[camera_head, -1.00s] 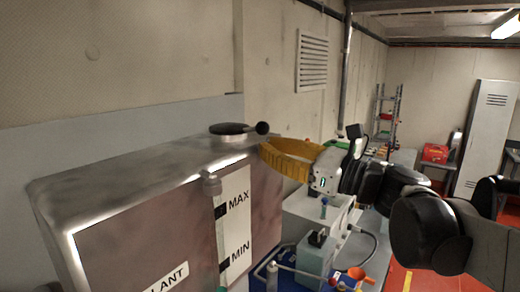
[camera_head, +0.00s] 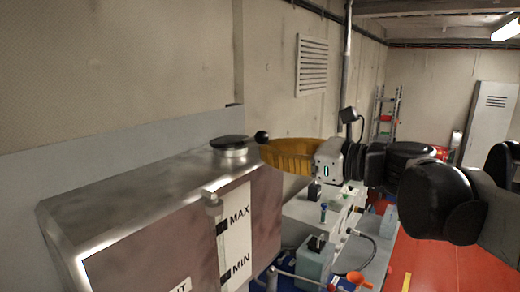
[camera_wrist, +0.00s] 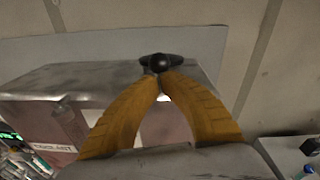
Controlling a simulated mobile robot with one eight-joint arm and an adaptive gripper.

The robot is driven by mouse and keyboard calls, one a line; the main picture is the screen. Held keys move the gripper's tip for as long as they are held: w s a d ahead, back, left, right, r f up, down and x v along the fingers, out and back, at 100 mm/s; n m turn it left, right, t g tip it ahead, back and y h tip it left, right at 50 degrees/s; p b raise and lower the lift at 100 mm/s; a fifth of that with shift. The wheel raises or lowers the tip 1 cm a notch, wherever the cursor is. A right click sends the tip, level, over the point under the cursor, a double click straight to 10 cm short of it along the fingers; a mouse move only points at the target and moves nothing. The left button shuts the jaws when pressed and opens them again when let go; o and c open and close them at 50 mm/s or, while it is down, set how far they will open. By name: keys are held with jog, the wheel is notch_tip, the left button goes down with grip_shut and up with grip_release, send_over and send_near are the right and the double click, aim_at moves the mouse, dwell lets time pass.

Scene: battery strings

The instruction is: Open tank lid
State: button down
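The grey metal tank (camera_head: 130,195) fills the left of the head view. Its black round lid (camera_head: 230,143) sits flat and closed on a short neck on top.
A MAX/MIN level gauge (camera_head: 235,225) runs down the tank's front. A bench with white equipment (camera_head: 320,215) and an orange funnel (camera_head: 357,279) lies below my arm. The wall (camera_head: 130,75) stands behind the tank. The space above the lid is clear.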

jog(key=shift+g, duration=0.3)
jog(key=a+r+p, duration=0.1)
jog(key=r, duration=0.2)
jog(key=w+a+r+p, duration=0.1)
jog(key=r+p, duration=0.1)
jog(key=r, duration=0.1)
jog(key=w+a+r+p, duration=0.1)
jog(key=r, duration=0.3)
jog(key=shift+w+a, duration=0.1)
jog(key=shift+w, duration=0.1)
jog(key=w+a+r+g+h+p, duration=0.1)
jog(key=w+a+r+h+p, duration=0.1)
jog(key=w+a+r+p, duration=0.2)
jog(key=shift+w+a+r+g+h, duration=0.45)
jog(key=shift+w+a, duration=1)
jog(key=shift+a, duration=0.9)
